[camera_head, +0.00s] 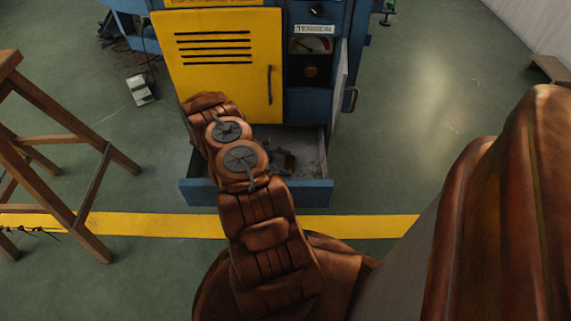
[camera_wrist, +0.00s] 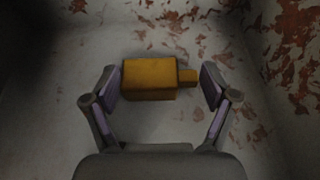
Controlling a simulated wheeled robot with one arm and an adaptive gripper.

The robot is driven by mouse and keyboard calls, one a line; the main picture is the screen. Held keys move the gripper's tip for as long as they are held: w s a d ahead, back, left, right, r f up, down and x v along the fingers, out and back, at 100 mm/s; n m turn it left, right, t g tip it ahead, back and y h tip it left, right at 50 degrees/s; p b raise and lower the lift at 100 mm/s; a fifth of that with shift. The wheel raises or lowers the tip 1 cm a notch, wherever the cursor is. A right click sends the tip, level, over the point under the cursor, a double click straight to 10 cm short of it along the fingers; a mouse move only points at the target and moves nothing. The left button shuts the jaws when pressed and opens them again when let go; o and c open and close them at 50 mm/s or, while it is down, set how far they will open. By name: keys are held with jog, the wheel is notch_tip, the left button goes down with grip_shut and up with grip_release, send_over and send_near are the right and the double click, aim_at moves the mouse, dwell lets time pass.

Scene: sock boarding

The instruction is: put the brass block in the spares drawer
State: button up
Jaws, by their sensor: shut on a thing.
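The brass block (camera_wrist: 150,78) is a yellow-brown box with a smaller stub on its right end. In the wrist view it lies crosswise between the two fingers of my gripper (camera_wrist: 161,84), which is shut on it. The open drawer (camera_head: 255,193) juts out low at the front of the blue machine. Its scuffed grey floor (camera_wrist: 60,125) with rusty patches is below the block. In the head view my gripper (camera_head: 284,161) is inside the drawer's outline, and my arm covers the drawer's left part. I cannot tell whether the block touches the drawer floor.
The machine has a yellow door (camera_head: 222,68) above the drawer and a blue panel with a gauge (camera_head: 311,45). A wooden stool (camera_head: 90,190) stands at the left.

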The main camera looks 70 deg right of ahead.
jog(key=o, duration=1.2)
